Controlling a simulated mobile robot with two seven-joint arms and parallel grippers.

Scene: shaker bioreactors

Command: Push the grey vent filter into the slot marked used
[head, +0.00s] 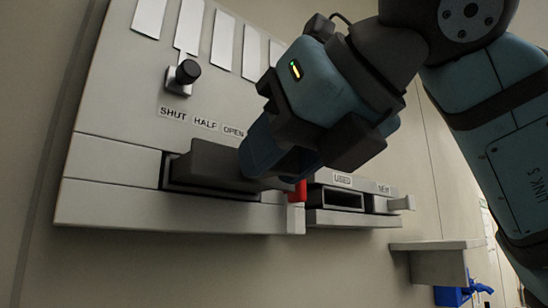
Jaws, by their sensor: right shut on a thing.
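A dark grey block, which looks like the grey vent filter (208,168), sits at the long opening in the lower left of the wall panel. My right gripper (264,166) comes in from the upper right, and its blue fingers are shut on the right end of this block. The fingers hide that end and the exact grip. The slot marked used (338,198) is to the right of the gripper, dark inside and apparently empty. My left gripper is not in view.
A red piece (299,191) above a pale block (295,219) stands between the long opening and the used slot. A labelled slot with a light grey tab (400,203) is right of the used slot. A black knob (187,73) sits above SHUT. A small shelf (436,245) is lower right.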

